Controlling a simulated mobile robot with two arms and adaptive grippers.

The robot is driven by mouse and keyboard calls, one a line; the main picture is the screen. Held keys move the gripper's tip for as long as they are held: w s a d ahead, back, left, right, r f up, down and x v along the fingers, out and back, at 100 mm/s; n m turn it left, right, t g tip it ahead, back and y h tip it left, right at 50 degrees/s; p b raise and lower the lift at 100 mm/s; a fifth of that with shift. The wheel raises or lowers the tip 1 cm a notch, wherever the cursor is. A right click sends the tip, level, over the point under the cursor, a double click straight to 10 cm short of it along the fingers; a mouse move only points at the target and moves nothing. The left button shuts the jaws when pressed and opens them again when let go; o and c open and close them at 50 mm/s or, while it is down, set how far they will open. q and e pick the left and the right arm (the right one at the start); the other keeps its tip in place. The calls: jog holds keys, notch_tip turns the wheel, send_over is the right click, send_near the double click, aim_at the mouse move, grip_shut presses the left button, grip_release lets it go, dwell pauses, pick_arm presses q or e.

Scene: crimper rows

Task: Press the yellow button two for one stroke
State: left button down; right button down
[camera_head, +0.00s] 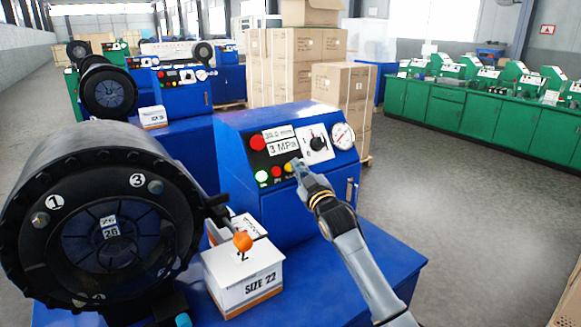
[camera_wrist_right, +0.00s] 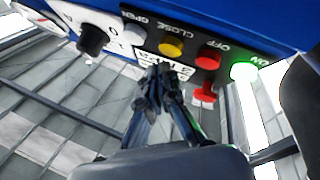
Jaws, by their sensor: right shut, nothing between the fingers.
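The yellow button (camera_head: 289,167) sits in the lower button row of the blue machine's black control panel, marked CLOSE. In the right wrist view the yellow button (camera_wrist_right: 171,47) appears upside down with its panel, just beyond my fingertips. My right gripper (camera_head: 297,164) is shut and empty, its tip right beside the yellow button in the head view. In the wrist view the right gripper (camera_wrist_right: 161,76) points toward the panel; a small gap shows between tips and button, but contact cannot be judged for sure.
Beside the yellow button are a red OFF button (camera_wrist_right: 208,58), a lit green ON button (camera_wrist_right: 243,70) and a whitish OPEN button (camera_wrist_right: 135,35). A larger red button (camera_head: 257,142), black knob (camera_wrist_right: 92,40) and gauge (camera_head: 342,136) are close. A SIZE 22 box (camera_head: 246,284) stands in front.

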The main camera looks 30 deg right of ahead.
jog(key=s+r+p, duration=0.3)
jog(key=s, duration=0.1)
jog(key=shift+s+d+p, duration=0.1)
jog(key=shift+d+p, duration=0.05)
jog(key=shift+p, duration=0.15)
jog(key=shift+f, duration=0.1)
dwell(0.8)
